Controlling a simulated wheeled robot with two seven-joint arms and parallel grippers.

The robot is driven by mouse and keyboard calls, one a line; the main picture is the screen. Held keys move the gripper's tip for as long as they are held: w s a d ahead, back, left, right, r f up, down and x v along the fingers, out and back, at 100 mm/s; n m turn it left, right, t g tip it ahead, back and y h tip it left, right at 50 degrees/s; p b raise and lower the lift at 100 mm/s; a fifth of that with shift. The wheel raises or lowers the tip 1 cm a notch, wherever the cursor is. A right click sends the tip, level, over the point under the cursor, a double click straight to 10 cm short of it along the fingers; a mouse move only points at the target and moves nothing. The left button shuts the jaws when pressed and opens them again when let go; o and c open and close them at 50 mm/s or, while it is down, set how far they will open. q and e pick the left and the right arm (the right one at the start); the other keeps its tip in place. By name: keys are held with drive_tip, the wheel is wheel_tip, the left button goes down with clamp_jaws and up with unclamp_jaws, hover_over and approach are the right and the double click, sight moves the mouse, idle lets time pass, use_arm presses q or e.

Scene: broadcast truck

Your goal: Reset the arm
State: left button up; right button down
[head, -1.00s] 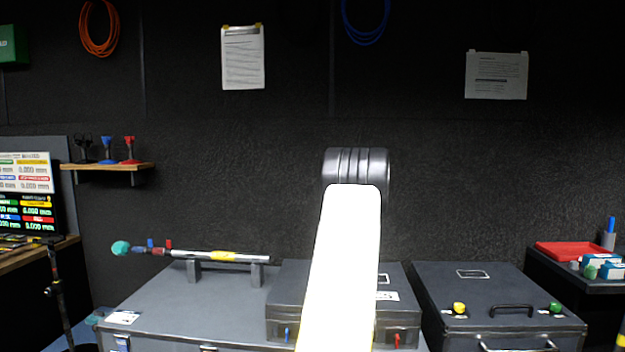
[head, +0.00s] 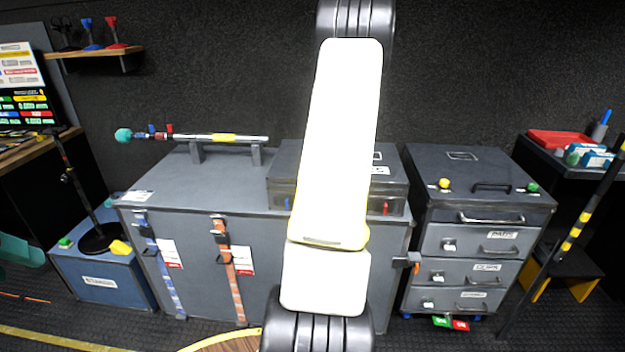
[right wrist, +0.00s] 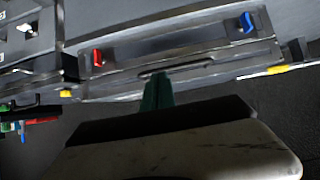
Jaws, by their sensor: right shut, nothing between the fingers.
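One of my arms, with a white link, rises through the middle of the head view in front of the grey case (head: 285,190); no gripper shows there. In the right wrist view my right gripper (right wrist: 157,92) shows as narrow dark green fingers, shut and empty. In that view the fingertips overlap the edge of the case (right wrist: 170,50) with its red latch (right wrist: 98,58) and blue latch (right wrist: 247,22). I cannot tell whether they touch it.
A large grey trunk (head: 190,200) bears the case and a microphone-like pole (head: 205,137) on supports. A drawer cabinet (head: 470,240) stands to the right, a blue box (head: 100,280) at left. A striped pole (head: 575,225) leans at far right.

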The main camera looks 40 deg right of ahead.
drive_tip(key=shift+s+a+f, duration=0.55)
drive_tip(key=shift+s+a, duration=0.1)
drive_tip(key=shift+s, duration=0.1)
drive_tip(key=shift+s+a+f, duration=0.55)
drive_tip(key=shift+s+a, duration=0.05)
drive_tip(key=shift+s, duration=0.1)
drive_tip(key=w+a+r+n+y, duration=0.2)
drive_tip(key=w+a+r+y, duration=0.1)
drive_tip(key=a+r, duration=0.7)
drive_tip(key=w+a+r+n+y, duration=0.2)
drive_tip(key=a+r, duration=0.6)
drive_tip(key=a, duration=0.3)
drive_tip(key=s+a+r+n+g+y, duration=0.1)
drive_tip(key=s+a+r, duration=0.3)
drive_tip(key=s+a, duration=0.4)
drive_tip(key=s+a+r+n+g+y, duration=0.1)
drive_tip(key=s+a+r+n+y, duration=0.2)
drive_tip(key=s+a+r, duration=0.2)
drive_tip(key=s+a, duration=0.3)
drive_tip(key=a, duration=0.1)
drive_tip(key=shift+n, duration=0.3)
drive_tip(key=c, duration=2.1)
unclamp_jaws()
